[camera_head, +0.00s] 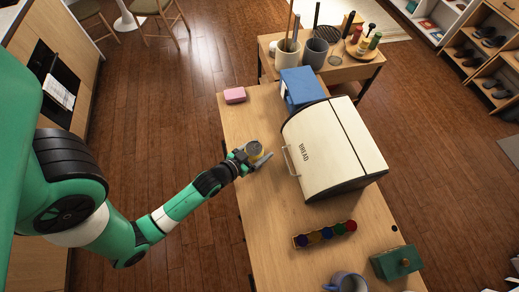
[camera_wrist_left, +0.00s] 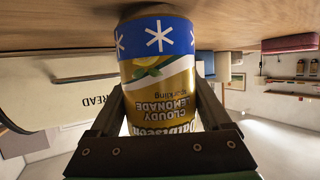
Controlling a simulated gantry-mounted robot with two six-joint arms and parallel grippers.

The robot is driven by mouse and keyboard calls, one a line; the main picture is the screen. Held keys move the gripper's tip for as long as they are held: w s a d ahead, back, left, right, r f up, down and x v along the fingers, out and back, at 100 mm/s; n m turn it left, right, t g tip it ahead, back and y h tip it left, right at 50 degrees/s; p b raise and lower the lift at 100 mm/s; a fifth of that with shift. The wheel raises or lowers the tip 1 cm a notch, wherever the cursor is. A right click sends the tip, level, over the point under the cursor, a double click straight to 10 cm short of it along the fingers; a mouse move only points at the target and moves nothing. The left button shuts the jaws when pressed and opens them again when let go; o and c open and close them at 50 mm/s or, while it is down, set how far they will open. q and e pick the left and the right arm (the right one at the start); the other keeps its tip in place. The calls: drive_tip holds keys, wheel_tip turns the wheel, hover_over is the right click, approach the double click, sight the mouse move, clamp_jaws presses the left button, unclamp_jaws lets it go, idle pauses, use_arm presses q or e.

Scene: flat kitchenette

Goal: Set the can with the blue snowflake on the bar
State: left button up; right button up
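The can (camera_head: 254,149) is at the left edge of the wooden top, next to the bread box. My left gripper (camera_head: 252,160) has a finger along each side of the can. In the left wrist view its fingers (camera_wrist_left: 160,88) meet the can's sides, and it looks shut on it. Whether the can's base touches the wood cannot be told. The wooden bar top (camera_head: 262,210) runs lengthwise below. My right gripper is not in view.
The cream bread box (camera_head: 335,140) stands close right of the can. A blue box (camera_head: 301,87) and a pink block (camera_head: 235,95) are behind. Wood left of the pots is clear.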

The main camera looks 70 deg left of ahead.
use_arm(q)
drive_tip(key=shift+o, duration=1.2)
drive_tip(key=shift+s+r, duration=0.1)
drive_tip(key=shift+r, duration=0.15)
drive_tip(key=v, duration=1.1)
drive_tip(key=shift+s+d, duration=0.2)
drive_tip(key=shift+s, duration=0.1)
drive_tip(key=shift+r, duration=0.15)
